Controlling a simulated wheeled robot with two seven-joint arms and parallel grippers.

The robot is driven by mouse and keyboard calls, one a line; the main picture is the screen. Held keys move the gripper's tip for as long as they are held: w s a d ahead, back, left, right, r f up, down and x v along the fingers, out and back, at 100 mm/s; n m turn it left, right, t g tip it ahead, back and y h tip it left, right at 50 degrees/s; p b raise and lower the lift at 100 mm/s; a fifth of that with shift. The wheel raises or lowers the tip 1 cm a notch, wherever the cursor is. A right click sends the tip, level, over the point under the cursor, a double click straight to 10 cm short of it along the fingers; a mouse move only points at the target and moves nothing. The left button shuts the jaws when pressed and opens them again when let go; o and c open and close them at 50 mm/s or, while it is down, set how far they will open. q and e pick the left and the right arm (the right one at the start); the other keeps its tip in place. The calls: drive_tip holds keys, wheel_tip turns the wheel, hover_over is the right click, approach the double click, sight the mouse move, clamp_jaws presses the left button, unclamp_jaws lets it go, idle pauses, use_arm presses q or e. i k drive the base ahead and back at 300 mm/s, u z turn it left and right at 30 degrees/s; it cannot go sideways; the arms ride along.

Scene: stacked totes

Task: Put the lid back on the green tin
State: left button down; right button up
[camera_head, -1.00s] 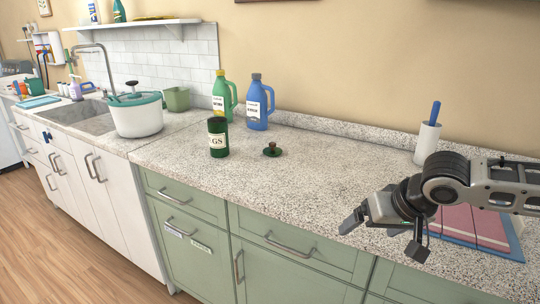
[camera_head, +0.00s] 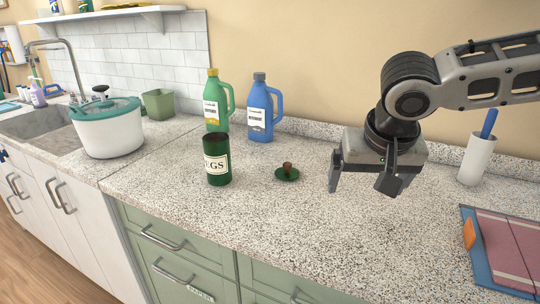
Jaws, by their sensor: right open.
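The green tin (camera_head: 217,160) stands upright on the speckled counter, with a pale label and an open dark top. My right gripper (camera_head: 362,190) is open and empty, fingers pointing down, above the counter to the right of the lid. It does not touch the lid. My left gripper is not in view.
A green jug (camera_head: 216,103) and a blue jug (camera_head: 260,110) stand behind the tin and lid. A white pot (camera_head: 108,132) and green tub (camera_head: 158,104) are at left. A white holder (camera_head: 475,160) and a blue-edged board (camera_head: 482,262) are at right. The counter front is clear.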

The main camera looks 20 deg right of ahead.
sight(216, 145)
drive_tip(key=i, duration=0.9)
